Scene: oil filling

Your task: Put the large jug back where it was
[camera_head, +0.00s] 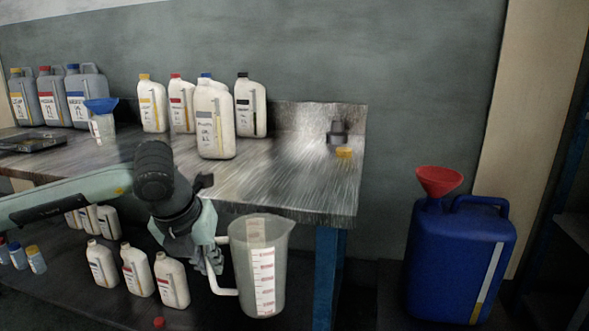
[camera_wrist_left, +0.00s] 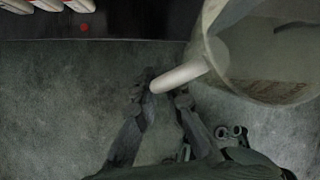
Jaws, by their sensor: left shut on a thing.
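The large jug (camera_head: 262,268) is a translucent measuring jug with a red scale. It is upright in the head view, in front of the workbench edge and lower than the bench top. My left gripper (camera_head: 212,262) is shut on its white handle, on the jug's left side. In the left wrist view the fingers (camera_wrist_left: 165,88) close around the handle (camera_wrist_left: 182,75), and the jug body (camera_wrist_left: 265,60) fills the upper right. My right gripper is in neither view.
The metal workbench (camera_head: 290,180) carries several white bottles, grey canisters, a blue funnel (camera_head: 101,106) and a yellow cap (camera_head: 344,152). Its right front part is bare. More bottles stand on the lower shelf (camera_head: 110,300). A blue canister (camera_head: 455,260) with a red funnel (camera_head: 438,181) stands at right.

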